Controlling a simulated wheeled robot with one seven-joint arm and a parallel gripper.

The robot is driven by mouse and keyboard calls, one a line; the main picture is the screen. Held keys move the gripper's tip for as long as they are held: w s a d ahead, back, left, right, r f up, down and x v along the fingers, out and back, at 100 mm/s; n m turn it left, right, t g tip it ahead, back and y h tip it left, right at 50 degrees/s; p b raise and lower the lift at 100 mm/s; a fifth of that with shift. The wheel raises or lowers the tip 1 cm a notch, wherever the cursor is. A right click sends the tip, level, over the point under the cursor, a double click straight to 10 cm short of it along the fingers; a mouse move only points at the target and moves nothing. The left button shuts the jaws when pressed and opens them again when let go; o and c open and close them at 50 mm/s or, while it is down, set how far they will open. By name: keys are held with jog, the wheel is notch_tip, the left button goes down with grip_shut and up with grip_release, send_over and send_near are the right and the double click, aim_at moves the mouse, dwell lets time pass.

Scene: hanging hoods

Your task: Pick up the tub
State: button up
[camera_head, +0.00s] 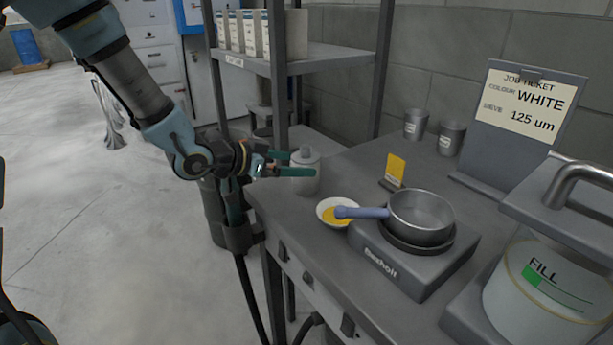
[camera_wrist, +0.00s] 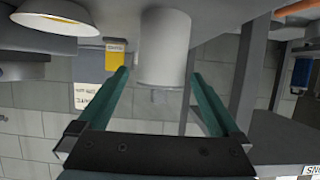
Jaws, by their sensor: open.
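The tub (camera_head: 304,181) looks like a pale grey-white cylinder with a small knob on top. It stands upright at the left end of the grey bench. My gripper (camera_head: 302,163) is open and level with its upper part, one green finger crossing in front of it. In the wrist view, which looks upside down, the tub (camera_wrist: 163,45) lies between the tips of the two open fingers (camera_wrist: 159,73). There is a gap on the left side; whether the right finger touches it I cannot tell.
A white dish (camera_head: 325,205) with yellow contents sits right of the tub. Beyond it a saucepan (camera_head: 421,214) stands on a hotplate (camera_head: 400,262), its blue handle over the dish. A shelf post (camera_head: 279,80) rises behind the gripper. Two grey cups (camera_head: 416,125) stand at the back.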

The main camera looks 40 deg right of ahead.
aim_at(315, 165)
jog(key=shift+p+x, duration=0.5)
jog(key=shift+x, duration=3.05)
jog(key=shift+w+f, duration=0.1)
jog(key=shift+c, duration=0.2)
jog(key=c, duration=0.8)
